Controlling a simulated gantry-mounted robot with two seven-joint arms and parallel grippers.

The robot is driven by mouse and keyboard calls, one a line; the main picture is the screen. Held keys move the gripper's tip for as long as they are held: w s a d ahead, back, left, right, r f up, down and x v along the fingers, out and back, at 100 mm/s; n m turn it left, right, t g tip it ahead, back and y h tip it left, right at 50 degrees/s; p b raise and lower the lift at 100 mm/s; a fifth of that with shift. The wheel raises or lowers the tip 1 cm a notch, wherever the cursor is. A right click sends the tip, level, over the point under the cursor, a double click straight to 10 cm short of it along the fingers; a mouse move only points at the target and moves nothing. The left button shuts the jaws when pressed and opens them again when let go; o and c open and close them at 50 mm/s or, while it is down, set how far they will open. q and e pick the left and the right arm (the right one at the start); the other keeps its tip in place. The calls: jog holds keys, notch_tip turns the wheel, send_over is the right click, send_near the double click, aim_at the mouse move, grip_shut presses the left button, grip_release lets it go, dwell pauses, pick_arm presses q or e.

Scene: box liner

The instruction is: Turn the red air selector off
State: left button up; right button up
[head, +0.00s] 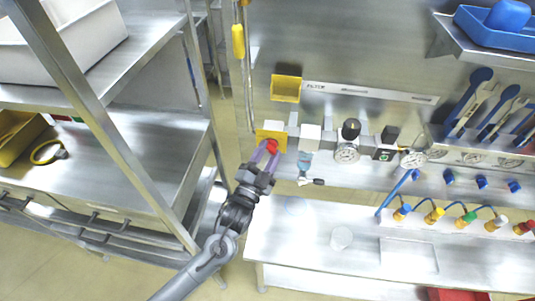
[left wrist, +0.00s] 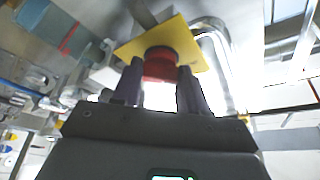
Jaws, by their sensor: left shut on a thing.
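The red air selector (head: 272,146) sits on a yellow plate (head: 264,135) at the left end of the air fittings row on the wall. My left gripper (head: 266,156) reaches up to it, with its fingers on either side of the red knob. In the left wrist view, the red selector (left wrist: 160,64) shows between the fingertips of my left gripper (left wrist: 160,82), in front of the yellow plate (left wrist: 188,48). The gripper is shut on the knob. The knob's pointer or marking is too small to read. My right gripper does not show.
A filter unit (head: 305,160), a pressure gauge (head: 347,153) and other fittings stand just right of the selector. A metal shelf rack (head: 150,165) is close on the left. A steel bench (head: 310,235) with coloured connectors lies below right.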

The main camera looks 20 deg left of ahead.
pick_arm(q)
jog(key=o, duration=1.1)
jog(key=shift+s, duration=0.1)
jog(key=shift+b+v, duration=1.35)
jog(key=shift+v, duration=3.95)
